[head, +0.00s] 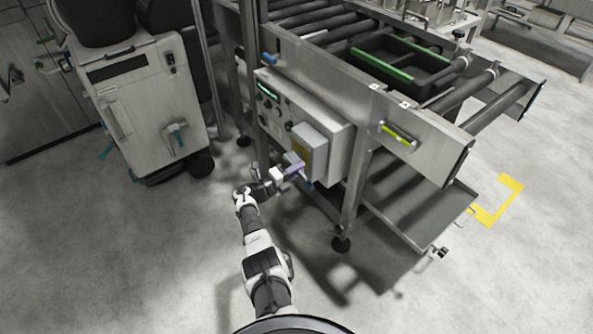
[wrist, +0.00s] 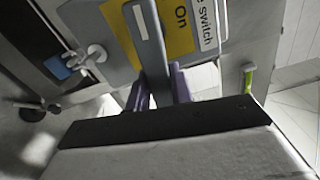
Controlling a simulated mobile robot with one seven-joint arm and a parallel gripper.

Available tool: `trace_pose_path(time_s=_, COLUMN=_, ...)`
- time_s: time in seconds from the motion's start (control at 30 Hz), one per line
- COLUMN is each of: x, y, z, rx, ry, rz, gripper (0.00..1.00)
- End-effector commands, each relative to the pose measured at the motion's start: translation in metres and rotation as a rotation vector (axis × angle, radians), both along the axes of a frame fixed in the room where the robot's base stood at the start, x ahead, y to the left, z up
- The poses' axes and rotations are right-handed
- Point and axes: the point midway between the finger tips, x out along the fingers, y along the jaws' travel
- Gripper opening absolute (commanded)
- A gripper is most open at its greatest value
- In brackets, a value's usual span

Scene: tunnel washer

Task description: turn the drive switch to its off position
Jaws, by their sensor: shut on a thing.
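The drive switch is a long grey lever (wrist: 150,45) on a yellow plate (wrist: 118,28), seen close up in the wrist view. The word "On" shows on the plate to the right of the lever, beside a white label ending in "switch". No off mark is visible. My gripper (wrist: 160,90) has its purple fingers on either side of the lever's lower part, shut on it. In the head view, my gripper (head: 292,169) is at the front of the grey switch box (head: 312,148), and the lever is too small to make out clearly.
The switch box sits on a control panel (head: 268,112) with several knobs, on the roller conveyor's frame (head: 350,190). A blue part (wrist: 57,67) shows beside the plate. A black crate (head: 400,62) stands on the rollers. A wheeled grey machine (head: 150,100) stands left; the floor between is clear.

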Motion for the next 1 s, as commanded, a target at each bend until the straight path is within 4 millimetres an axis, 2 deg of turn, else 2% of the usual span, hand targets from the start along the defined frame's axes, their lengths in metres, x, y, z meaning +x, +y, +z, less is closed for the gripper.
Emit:
trace_pose_path(time_s=0.3, x=-0.0014, y=-0.0008, z=0.0063, rx=-0.076, ry=0.105, rz=-0.004, gripper=0.0)
trace_pose_path(time_s=0.87, x=-0.0009, y=-0.0003, z=0.0063, rx=-0.093, ry=0.129, rz=-0.002, gripper=0.0)
trace_pose_path(time_s=0.9, x=-0.0008, y=-0.0002, z=0.0065, rx=-0.093, ry=0.128, rz=-0.001, gripper=0.26)
trace_pose_path(time_s=1.0, x=-0.0007, y=-0.0002, z=0.0065, rx=-0.092, ry=0.127, rz=-0.001, gripper=0.39)
